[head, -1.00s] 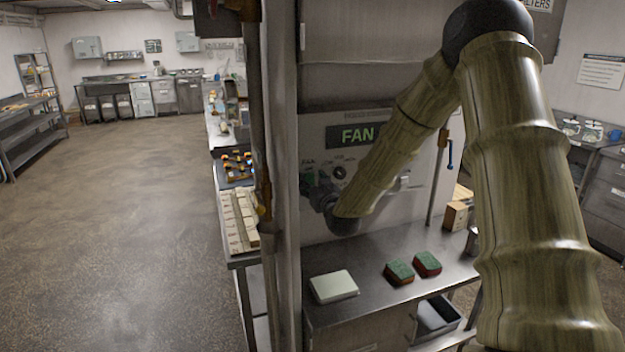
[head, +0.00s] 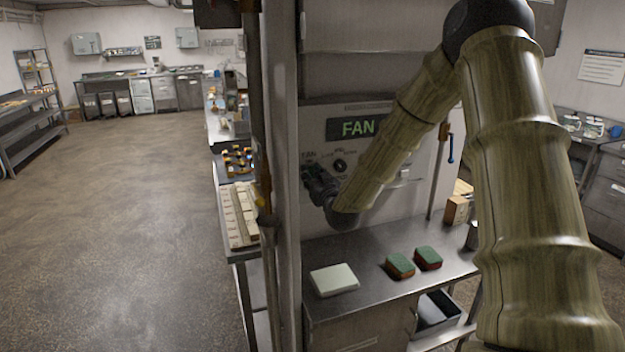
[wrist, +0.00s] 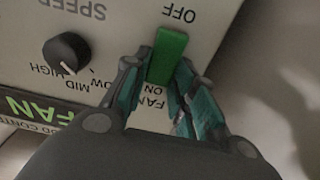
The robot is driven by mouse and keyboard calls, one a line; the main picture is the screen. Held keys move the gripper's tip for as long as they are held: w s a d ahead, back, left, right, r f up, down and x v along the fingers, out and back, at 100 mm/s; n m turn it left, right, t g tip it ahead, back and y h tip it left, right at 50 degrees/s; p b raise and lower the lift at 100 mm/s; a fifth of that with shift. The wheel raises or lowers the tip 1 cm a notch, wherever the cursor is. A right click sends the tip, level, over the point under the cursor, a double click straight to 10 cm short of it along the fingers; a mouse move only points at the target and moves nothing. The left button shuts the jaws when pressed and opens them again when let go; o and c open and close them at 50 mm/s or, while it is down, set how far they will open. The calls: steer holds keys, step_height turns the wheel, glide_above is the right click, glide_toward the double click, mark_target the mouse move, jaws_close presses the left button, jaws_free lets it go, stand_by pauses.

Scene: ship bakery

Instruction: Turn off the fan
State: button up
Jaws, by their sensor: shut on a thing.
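A grey control panel (head: 403,193) with a lit green FAN sign (head: 358,128) is on the wall unit. In the wrist view, which is upside down, a green switch (wrist: 171,45) sits between the OFF label (wrist: 179,14) and the FAN ON label (wrist: 163,97). My gripper (wrist: 163,68) has one finger on each side of the switch and is shut on it. In the head view my gripper (head: 318,187) is at the panel's left side and hides the switch. A black speed knob (wrist: 67,53) is beside it; it also shows in the head view (head: 339,166).
Below the panel is a metal counter (head: 370,300) with a white block (head: 334,280) and two sponges (head: 400,265) (head: 428,258). A metal post (head: 283,180) with a pipe stands just left of the panel. The floor at left is open.

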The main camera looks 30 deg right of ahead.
steer(key=shift+s+f+t+h+b, duration=0.2)
steer(key=shift+t+b, duration=0.4)
steer(key=shift+b, duration=1.4)
steer(key=shift+w+f+t+h+b, duration=0.1)
steer(key=shift+f+t+b, duration=0.35)
steer(key=shift+b, duration=1.55)
steer(key=shift+r+t+b, duration=0.3)
steer(key=shift+t+b, duration=0.15)
steer(key=shift+b, duration=0.2)
steer(key=o, duration=1)
steer(key=shift+s, duration=0.1)
steer(key=v, duration=1.2)
